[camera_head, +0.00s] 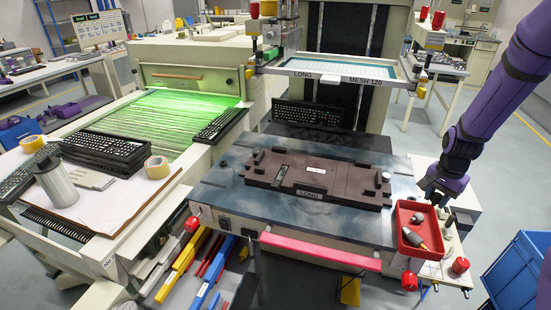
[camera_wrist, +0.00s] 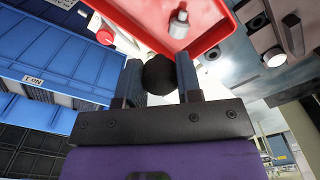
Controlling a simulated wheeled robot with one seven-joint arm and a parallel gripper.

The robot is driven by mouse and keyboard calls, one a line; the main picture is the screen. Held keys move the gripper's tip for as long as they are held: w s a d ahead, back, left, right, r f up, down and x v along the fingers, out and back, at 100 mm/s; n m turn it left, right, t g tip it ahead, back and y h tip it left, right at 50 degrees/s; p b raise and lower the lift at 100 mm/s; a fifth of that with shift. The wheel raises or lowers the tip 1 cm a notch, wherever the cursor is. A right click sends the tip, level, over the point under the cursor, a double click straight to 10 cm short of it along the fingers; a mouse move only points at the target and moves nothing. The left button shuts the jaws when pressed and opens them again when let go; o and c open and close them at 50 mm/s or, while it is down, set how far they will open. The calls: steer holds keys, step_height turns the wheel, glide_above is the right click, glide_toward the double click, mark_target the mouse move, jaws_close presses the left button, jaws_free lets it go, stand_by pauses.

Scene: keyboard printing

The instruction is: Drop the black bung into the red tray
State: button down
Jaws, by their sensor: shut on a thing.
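My gripper (camera_head: 437,193) is over the back right edge of the small red tray (camera_head: 408,241) at the right of the machine. In the wrist view, my gripper (camera_wrist: 160,75) is shut on the black bung (camera_wrist: 159,75), a dark rounded piece held between its two fingers. The red tray (camera_wrist: 222,30) shows just beyond the fingertips in that view. Inside the tray lie a grey-white piece (camera_head: 417,217) and a tool with an orange part (camera_head: 424,246). In the head view the bung is too small and dark to tell from the gripper.
The dark machine table (camera_head: 225,200) carries a brown fixture (camera_head: 310,178) left of the tray. A blue crate (camera_head: 518,270) is on the floor at the lower right. A mesh screen (camera_head: 350,68) hangs behind.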

mark_target(432, 205)
steer(key=shift+a+f, duration=0.1)
steer(key=shift+f, duration=1.8)
steer(key=c, duration=0.7)
jaws_free()
step_height(432, 205, up, 11)
steer(key=shift+f, duration=0.1)
